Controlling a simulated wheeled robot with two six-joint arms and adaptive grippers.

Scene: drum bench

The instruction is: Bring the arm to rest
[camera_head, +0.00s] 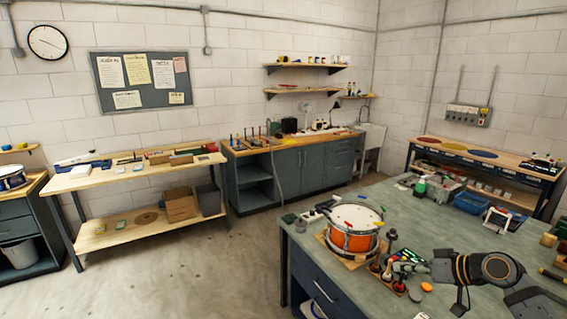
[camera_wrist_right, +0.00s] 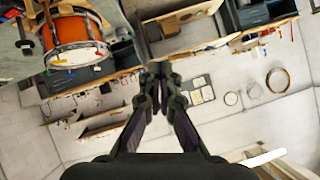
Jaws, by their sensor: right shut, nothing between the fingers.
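My right arm (camera_head: 480,268) reaches in from the right over the green workbench top. Its right gripper (camera_head: 398,266) is just right of and in front of the orange snare drum, and looks apart from it. In the right wrist view the fingertips (camera_wrist_right: 158,72) meet and hold nothing. My left gripper is in neither view.
The orange drum (camera_head: 353,243) sits on a wooden board on the workbench (camera_head: 445,220). Small knobbed tools (camera_head: 375,266) and an orange disc (camera_head: 426,287) lie close by the gripper. A blue bin (camera_head: 470,203) stands farther back. The bench middle behind the arm is clear.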

